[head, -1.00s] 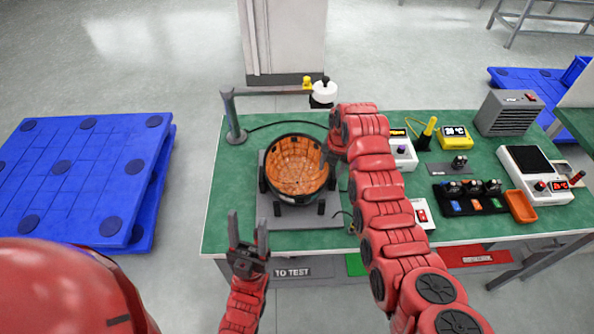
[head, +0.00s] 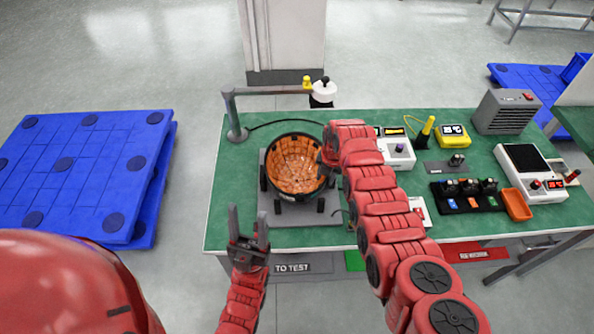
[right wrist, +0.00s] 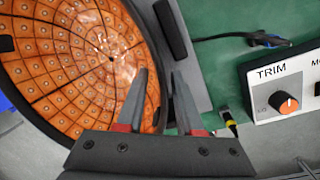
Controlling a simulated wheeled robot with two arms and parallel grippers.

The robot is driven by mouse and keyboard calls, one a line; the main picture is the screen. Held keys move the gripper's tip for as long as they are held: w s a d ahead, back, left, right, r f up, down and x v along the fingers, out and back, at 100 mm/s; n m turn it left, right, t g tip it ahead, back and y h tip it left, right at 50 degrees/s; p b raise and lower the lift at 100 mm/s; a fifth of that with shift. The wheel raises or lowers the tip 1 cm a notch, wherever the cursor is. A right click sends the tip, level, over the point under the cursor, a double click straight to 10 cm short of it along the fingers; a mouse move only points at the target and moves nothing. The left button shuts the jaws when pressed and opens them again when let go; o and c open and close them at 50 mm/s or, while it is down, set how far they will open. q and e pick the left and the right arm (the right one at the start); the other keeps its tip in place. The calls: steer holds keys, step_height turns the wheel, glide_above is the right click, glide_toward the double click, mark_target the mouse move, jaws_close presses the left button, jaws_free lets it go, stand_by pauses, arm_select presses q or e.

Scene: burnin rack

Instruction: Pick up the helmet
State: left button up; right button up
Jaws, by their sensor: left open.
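The helmet (head: 295,165) is a round bowl with an orange tiled inside and a dark rim. It sits open side up in a dark holder on a grey plate (head: 275,215) on the green bench. It also fills the upper left of the right wrist view (right wrist: 75,60). My right gripper (right wrist: 162,75) is over the helmet's right edge, with the dark rim showing between its parted fingers. Contact with the rim cannot be told. In the head view my right arm hides part of that edge.
A post with an arm (head: 235,115) and a white-capped device (head: 323,92) stand behind the helmet. A TRIM box (right wrist: 285,95), a black tray (head: 468,195) and instruments lie to the right. A blue pallet (head: 85,175) is on the floor at left.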

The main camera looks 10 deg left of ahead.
steer(key=c, duration=0.4)
jaws_close()
steer(key=shift+s+d, duration=0.1)
stand_by(0.6)
